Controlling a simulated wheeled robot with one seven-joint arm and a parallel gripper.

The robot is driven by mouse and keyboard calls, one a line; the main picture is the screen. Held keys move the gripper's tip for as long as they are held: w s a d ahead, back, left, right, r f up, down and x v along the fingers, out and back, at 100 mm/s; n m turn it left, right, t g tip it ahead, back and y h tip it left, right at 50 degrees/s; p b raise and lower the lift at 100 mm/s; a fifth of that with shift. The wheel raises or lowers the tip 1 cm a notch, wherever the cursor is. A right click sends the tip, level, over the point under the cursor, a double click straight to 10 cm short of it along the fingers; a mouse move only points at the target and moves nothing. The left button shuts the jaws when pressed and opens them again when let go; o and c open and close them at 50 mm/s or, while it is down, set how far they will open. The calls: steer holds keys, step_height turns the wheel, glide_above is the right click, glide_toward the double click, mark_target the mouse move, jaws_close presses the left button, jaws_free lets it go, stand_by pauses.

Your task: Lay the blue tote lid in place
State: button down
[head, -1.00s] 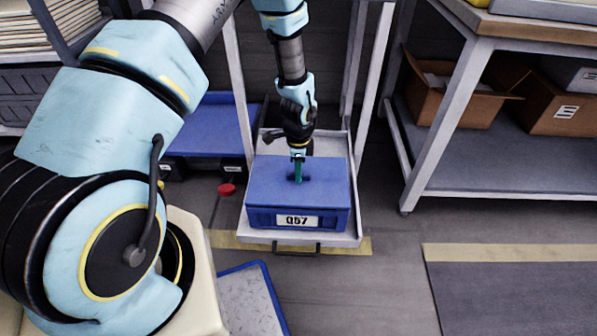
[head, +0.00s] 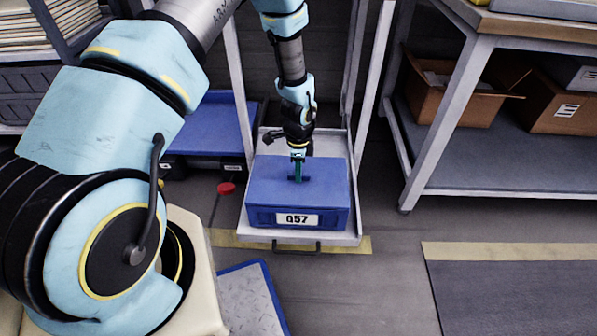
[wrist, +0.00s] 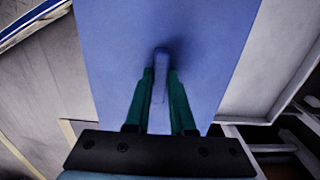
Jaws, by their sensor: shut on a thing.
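The blue tote lid (head: 325,172) covers the top of the blue tote (head: 262,217), which bears a white Q57 label. The lid looks level and lined up with the tote; I cannot tell whether it is fully seated. My gripper (head: 298,179) points down at the middle of the lid, its green fingers shut on the lid's handle. In the wrist view, my gripper (wrist: 160,88) has a finger on each side of the upright handle (wrist: 160,70), with the flat lid (wrist: 112,35) below. The lid hides the tote's inside.
The tote stands on a light grey tray (head: 354,226) between pale upright posts (head: 371,75). A blue platform (head: 218,127) and a red knob (head: 227,188) are to the left. A workbench (head: 478,100) with cardboard boxes (head: 440,97) stands at right.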

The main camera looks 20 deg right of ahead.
steer(key=c, duration=0.7)
jaws_free()
step_height(320, 180, up, 11)
steer(key=shift+f+p, duration=0.1)
steer(key=shift+p, duration=0.8)
